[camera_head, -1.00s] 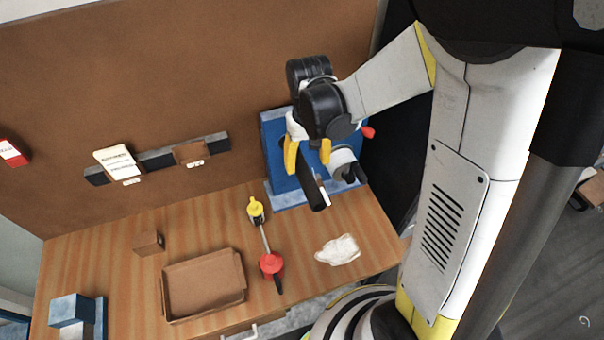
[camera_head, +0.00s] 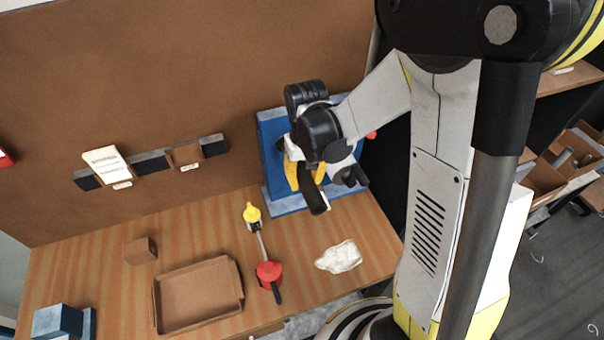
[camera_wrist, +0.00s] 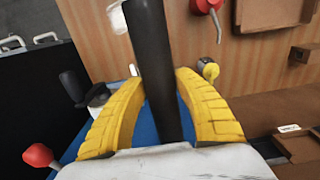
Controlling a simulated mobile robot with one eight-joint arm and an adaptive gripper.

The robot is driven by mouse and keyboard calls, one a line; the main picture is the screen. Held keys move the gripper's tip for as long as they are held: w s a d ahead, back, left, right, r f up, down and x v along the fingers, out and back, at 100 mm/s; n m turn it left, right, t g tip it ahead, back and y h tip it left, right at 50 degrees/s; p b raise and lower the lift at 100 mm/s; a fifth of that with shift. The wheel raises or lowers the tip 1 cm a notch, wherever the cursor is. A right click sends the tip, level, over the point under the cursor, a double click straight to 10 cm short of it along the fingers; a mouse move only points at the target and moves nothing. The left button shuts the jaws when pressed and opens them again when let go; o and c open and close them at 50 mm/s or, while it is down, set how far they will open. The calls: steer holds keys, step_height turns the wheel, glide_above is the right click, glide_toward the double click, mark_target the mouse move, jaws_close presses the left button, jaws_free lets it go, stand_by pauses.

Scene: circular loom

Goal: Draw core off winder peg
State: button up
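The winder is a blue upright unit (camera_head: 270,150) on a blue base at the back right of the bench. A dark round tube, which looks like the core (camera_head: 314,196), sticks out from it toward the front. The peg is hidden. My gripper (camera_head: 305,176) is in front of the winder, its two yellow fingers on either side of the core.
On the bench lie a brown tray (camera_head: 198,296), a yellow-and-red tool (camera_head: 266,270), a white cloth (camera_head: 339,257) and a small brown box (camera_head: 140,251). Bare wood lies between them.

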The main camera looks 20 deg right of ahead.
jaws_close()
steer(key=shift+s, duration=0.15)
